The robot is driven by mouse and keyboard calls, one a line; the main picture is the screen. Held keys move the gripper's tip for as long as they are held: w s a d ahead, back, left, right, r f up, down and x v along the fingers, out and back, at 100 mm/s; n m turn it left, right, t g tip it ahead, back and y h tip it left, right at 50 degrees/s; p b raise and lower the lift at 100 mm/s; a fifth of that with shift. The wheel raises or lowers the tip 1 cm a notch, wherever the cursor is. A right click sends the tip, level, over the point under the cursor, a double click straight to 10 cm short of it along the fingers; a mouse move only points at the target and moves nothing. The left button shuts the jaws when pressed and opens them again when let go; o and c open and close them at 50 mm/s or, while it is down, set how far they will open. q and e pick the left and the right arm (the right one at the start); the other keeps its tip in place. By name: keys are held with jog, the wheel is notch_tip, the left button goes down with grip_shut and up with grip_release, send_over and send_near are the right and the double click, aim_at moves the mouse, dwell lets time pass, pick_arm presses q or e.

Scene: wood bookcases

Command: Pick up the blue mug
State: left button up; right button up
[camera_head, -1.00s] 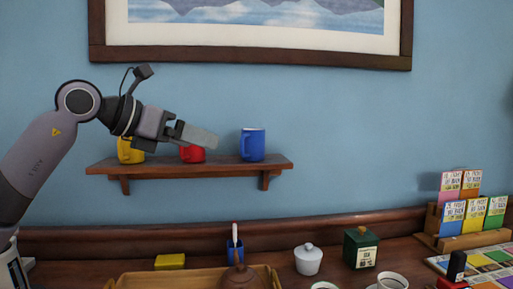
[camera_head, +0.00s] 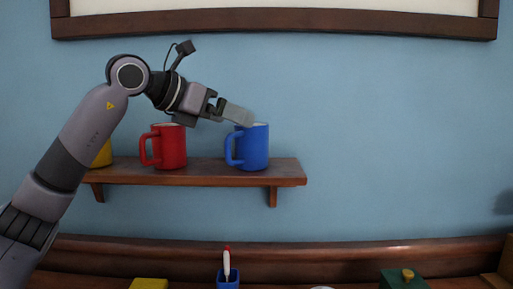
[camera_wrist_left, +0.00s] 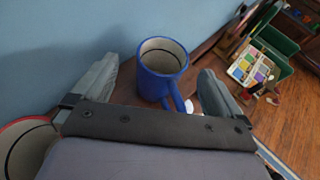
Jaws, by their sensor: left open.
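The blue mug (camera_head: 252,148) stands upright near the right end of the wooden wall shelf (camera_head: 205,174), with its handle to the left in the head view. My left gripper (camera_head: 238,114) is at the mug's rim height or just above, overlapping its upper left in that view. In the left wrist view, the blue mug (camera_wrist_left: 162,68) shows its open top and its handle points toward the gripper's palm. The two fingers of my left gripper (camera_wrist_left: 155,88) are spread wide, one to each side of the mug. Whether they touch it cannot be told. My right gripper is not in view.
A red mug (camera_head: 169,146) stands left of the blue mug on the shelf. A yellow mug (camera_head: 103,155) is partly hidden behind my left arm. The blue wall is close behind. Below are a pen holder (camera_head: 228,279) and a green box (camera_head: 403,279).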

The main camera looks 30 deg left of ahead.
aim_at(251, 144)
pick_arm(q)
jog(key=p+x, duration=0.1)
jog(key=x, duration=0.5)
jog(key=shift+s+d, duration=0.1)
jog(key=shift+d, duration=0.1)
jog(key=c, duration=1.2)
